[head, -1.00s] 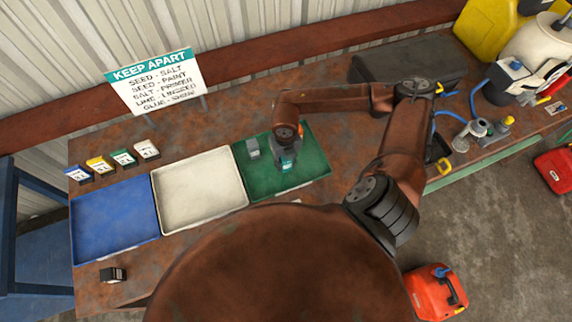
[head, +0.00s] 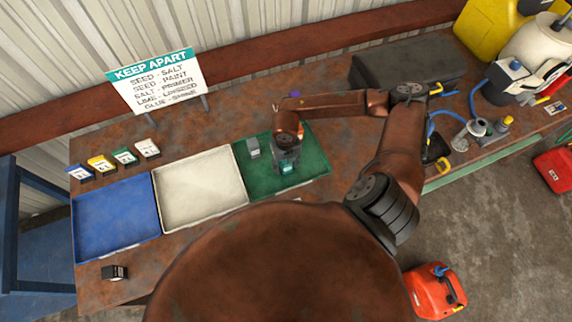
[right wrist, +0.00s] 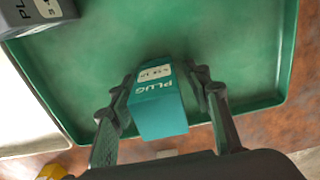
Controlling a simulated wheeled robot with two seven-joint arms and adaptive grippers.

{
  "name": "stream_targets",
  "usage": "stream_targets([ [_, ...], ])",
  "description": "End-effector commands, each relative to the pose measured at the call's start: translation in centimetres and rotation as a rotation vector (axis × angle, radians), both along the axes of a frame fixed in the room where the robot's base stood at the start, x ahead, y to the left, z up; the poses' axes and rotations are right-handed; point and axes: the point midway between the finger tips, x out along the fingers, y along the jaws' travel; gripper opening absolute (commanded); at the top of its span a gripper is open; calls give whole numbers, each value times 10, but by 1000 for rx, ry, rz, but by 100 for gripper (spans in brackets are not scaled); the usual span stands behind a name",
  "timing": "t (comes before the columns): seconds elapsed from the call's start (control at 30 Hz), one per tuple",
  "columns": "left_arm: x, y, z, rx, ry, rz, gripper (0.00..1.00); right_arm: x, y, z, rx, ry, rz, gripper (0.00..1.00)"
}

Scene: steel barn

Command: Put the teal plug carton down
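The teal plug carton (head: 288,168) stands in the green tray (head: 312,155), right of its middle. In the right wrist view the carton (right wrist: 160,105) shows its PLUG label, with the green tray floor (right wrist: 90,75) around it. My right gripper (head: 286,160) is down over the carton. In the right wrist view its fingers (right wrist: 164,95) are spread on either side of the carton, with a narrow gap showing. The carton's base is partly hidden. My left gripper is not in view.
A grey carton (head: 253,148) stands in the same tray, to the left. A cream tray (head: 200,190) and a blue tray (head: 115,220) lie further left. A small dark carton (head: 114,272) is on the bench front. A KEEP APART sign (head: 155,80) stands behind.

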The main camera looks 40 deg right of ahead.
Motion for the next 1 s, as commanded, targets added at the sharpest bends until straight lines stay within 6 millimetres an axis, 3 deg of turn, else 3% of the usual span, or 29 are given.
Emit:
stream_targets([
  [0.37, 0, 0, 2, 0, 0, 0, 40, 1, 0, 8, -1, -2, 0, 46],
  [0.8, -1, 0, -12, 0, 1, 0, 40, 1, 0, 91, -1, -4, 1, 46],
  [1.0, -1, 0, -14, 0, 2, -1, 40, 1, 0, 117, -1, -2, 1, 46],
])
